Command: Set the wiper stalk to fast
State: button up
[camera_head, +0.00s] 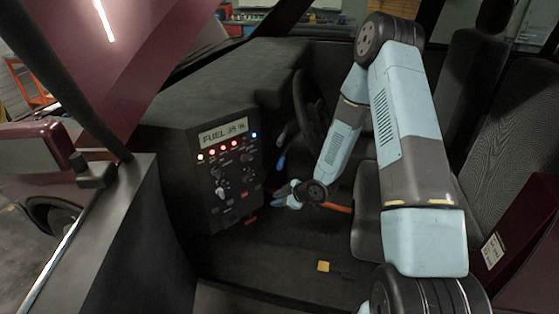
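A grey stalk (287,131) sticks out beside the dark steering wheel (309,112). A blue-tipped lever (281,162) hangs just below it. I cannot tell for sure which of the two is the wiper stalk, and no setting marks can be read. My gripper (281,194) is low beside the right side of the dash panel, below the blue-tipped lever and apart from it. Its fingers are small and dark here, so I cannot tell how far apart they are. I see nothing clearly held in it.
The dash panel (226,172) carries a fuel display (223,131), several coloured lights, knobs and switches. An orange-red bar (337,208) lies just right of my gripper. A yellow block (323,266) is on the dark floor. Seats (515,140) stand at the right, behind my arm.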

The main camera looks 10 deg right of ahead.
aim_at(285, 154)
jog(key=o, duration=0.4)
jog(key=d+r+n+y, duration=0.1)
jog(key=d+r+n+t, duration=0.1)
jog(key=n, duration=0.1)
jog(key=d+r+n+t+y, duration=0.1)
jog(key=d+n, duration=0.1)
jog(key=shift+s+y, duration=0.1)
jog(key=shift+y, duration=0.2)
jog(key=shift+c, duration=0.2)
jog(key=d+r+n+t+y, duration=0.3)
jog(key=d+r+n+t, duration=0.1)
jog(key=d+r+n, duration=0.25)
jog(key=x, duration=1.3)
jog(key=shift+a+r, duration=0.25)
jog(key=shift+r, duration=0.1)
grip_shut()
